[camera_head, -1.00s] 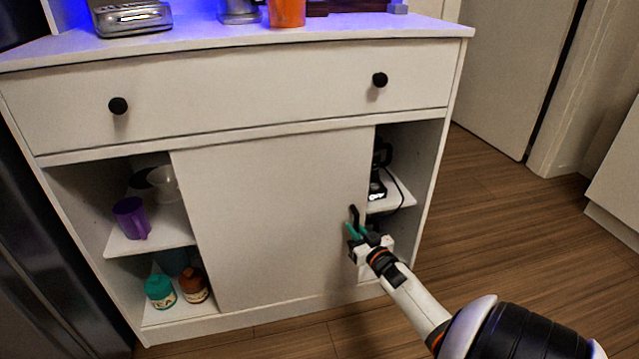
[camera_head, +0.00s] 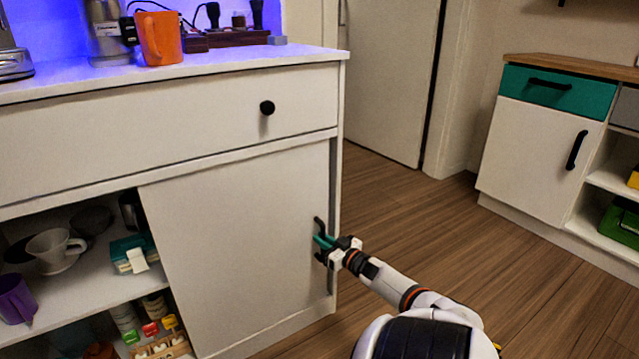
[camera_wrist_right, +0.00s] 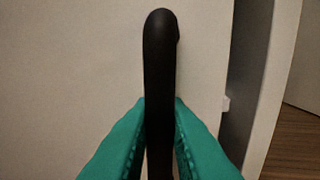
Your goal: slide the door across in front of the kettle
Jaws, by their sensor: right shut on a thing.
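The white sliding door (camera_head: 240,235) covers the right part of the cabinet's lower opening. Its right edge is close to the cabinet's right side panel, with a narrow dark gap between them. My right gripper (camera_head: 322,243) is shut on the black door handle (camera_head: 318,226), near the door's right edge. In the right wrist view the teal fingers (camera_wrist_right: 160,135) press both sides of the upright handle (camera_wrist_right: 159,70). The kettle is not visible; the space behind the door is hidden. My left gripper is not in view.
The open left part shows a white dripper (camera_head: 52,248), a purple cup (camera_head: 15,298) and a teal box (camera_head: 130,250) on shelves. An orange mug (camera_head: 158,38) stands on top. A teal-drawer cabinet (camera_head: 555,95) stands right. Wooden floor between is clear.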

